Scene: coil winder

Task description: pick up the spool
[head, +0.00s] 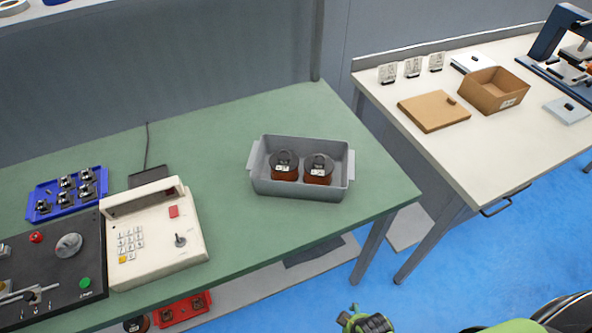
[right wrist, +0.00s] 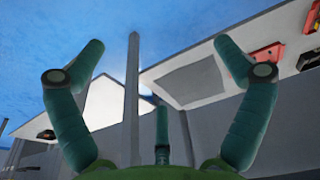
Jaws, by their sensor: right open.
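Two dark-capped spools with copper-brown windings stand in a grey bin on the green table in the head view: a left spool (head: 284,166) and a right spool (head: 319,170). The grey bin (head: 262,186) surrounds them. My right gripper (head: 366,321) shows at the bottom edge of the head view, well below and apart from the bin. In the right wrist view the right gripper (right wrist: 158,62) has its fingers spread wide with nothing between them. My left gripper is in neither view.
The green table (head: 232,122) also holds a beige keypad controller (head: 155,232), a black control panel (head: 70,262) and a blue tray (head: 38,208). A white table (head: 450,140) at right carries a cardboard box (head: 494,90). Red trays sit on a shelf underneath.

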